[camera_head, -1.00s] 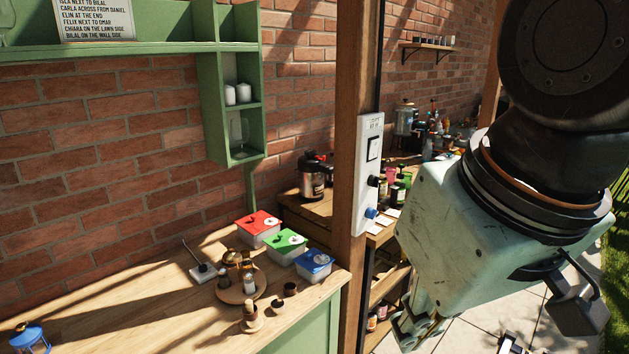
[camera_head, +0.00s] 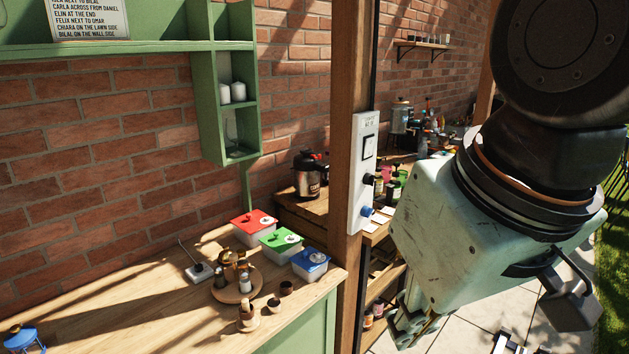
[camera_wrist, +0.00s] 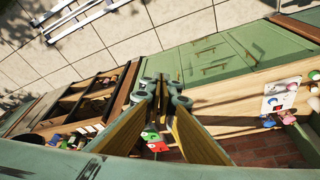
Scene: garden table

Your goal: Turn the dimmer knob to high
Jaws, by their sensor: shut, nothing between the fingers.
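A white control panel (camera_head: 360,218) is fixed upright on the side of the wooden post (camera_head: 347,120) in the head view. It carries a square switch (camera_head: 370,146), a black knob (camera_head: 370,179) and a blue knob (camera_head: 366,211). The labels are too small to read, so I cannot tell which knob is the dimmer or where it points. My gripper shows in the wrist view (camera_wrist: 163,82) with its fingers together and nothing between them. In the head view it is partly visible low, below my wrist, to the right of the panel and apart from it.
A wooden counter (camera_head: 140,300) at left holds tubs with red (camera_head: 254,221), green (camera_head: 281,239) and blue (camera_head: 310,259) lids, and a round board with small items. Behind the post, a side shelf holds a dark pot (camera_head: 308,177) and bottles. Paving lies at lower right.

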